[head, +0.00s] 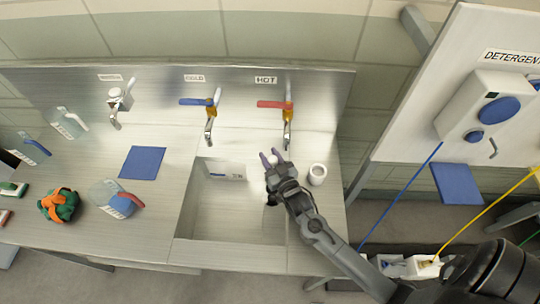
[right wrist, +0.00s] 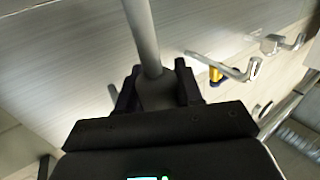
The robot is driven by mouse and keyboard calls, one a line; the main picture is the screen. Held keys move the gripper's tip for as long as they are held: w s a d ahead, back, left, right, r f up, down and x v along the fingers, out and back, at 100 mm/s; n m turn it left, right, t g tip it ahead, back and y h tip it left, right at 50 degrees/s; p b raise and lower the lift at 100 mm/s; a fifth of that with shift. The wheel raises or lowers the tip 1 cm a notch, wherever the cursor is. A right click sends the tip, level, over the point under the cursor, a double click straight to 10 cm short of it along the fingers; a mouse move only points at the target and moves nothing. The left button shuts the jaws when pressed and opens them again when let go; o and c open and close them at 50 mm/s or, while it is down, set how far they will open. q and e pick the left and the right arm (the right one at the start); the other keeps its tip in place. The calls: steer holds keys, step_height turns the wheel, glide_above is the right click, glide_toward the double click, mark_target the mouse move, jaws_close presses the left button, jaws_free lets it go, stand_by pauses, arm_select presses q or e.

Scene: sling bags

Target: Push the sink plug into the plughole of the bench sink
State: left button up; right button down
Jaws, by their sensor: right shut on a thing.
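My right gripper (head: 271,158) is over the right part of the bench sink (head: 225,225), below the hot tap. It is shut on a small pale thing (head: 272,161), which I take to be the sink plug. In the right wrist view my right gripper (right wrist: 155,85) has a grey, rod-like thing (right wrist: 146,40) between its fingers; the rod runs up out of the picture. The gripper and arm cover part of the sink's right side. I cannot make out the plughole in the sink floor. My left gripper is not in view.
The hot tap (head: 288,115) stands close behind the gripper, and the cold tap (head: 211,115) left of it. A white cup (head: 317,174) stands right of the gripper. A blue mat (head: 142,163) and an orange-green bundle (head: 58,205) lie left. The sink's left half is clear.

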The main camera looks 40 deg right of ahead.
step_height(320, 180, down, 4)
steer(key=shift+f+b, duration=0.1)
steer(key=shift+b, duration=1.05)
stand_by(0.5)
steer(key=shift+p, duration=0.5)
stand_by(0.8)
